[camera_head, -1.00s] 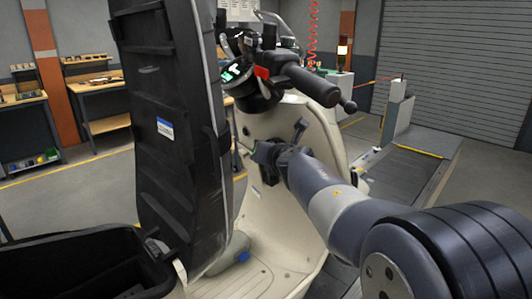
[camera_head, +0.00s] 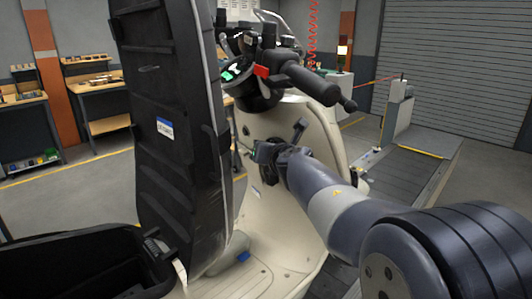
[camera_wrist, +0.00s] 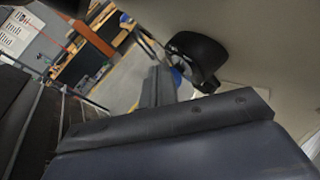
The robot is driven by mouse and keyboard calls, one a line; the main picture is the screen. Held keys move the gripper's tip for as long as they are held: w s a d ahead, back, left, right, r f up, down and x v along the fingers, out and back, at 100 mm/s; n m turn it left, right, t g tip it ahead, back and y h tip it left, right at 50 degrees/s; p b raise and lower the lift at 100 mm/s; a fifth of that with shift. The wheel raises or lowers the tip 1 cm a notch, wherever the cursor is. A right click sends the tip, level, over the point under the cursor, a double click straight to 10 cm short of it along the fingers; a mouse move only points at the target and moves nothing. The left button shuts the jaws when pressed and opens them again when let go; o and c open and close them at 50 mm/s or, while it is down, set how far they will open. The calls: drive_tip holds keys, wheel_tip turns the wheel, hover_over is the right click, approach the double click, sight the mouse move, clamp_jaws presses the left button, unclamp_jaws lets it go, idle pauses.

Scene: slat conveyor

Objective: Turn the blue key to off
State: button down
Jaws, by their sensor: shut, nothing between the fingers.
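No blue key can be made out for sure in the head view. My gripper (camera_head: 252,149) is at the scooter's cream inner front panel (camera_head: 283,117), below the handlebar, and hides part of it. In the wrist view my gripper's dark fingers (camera_wrist: 157,88) are together with nothing between them. A black rounded part (camera_wrist: 195,55) stands out from the pale panel beyond them. A small blue patch (camera_wrist: 177,76) shows beside this part; I cannot tell whether it is the key. The key's turn position cannot be read.
The raised black seat (camera_head: 165,130) stands close left of my gripper. The handlebar grip (camera_head: 310,84) and brake lever (camera_head: 348,104) are above my arm. A blue piece (camera_head: 243,256) sits low by the footboard. Workbenches (camera_head: 95,85) stand far behind.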

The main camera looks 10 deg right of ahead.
drive_tip(key=shift+a+f, duration=0.15)
drive_tip(key=shift+f, duration=0.5)
drive_tip(key=shift+s+r, duration=0.1)
drive_tip(key=r+p+v, duration=0.1)
drive_tip(key=p+v, duration=0.1)
drive_tip(key=v, duration=0.6)
drive_tip(key=shift+r, duration=0.25)
idle(0.7)
drive_tip(key=b+x, duration=0.2)
drive_tip(key=x, duration=0.4)
drive_tip(key=shift+w+f, duration=0.2)
drive_tip(key=shift+f, duration=0.2)
drive_tip(key=shift+s, duration=0.1)
idle(0.3)
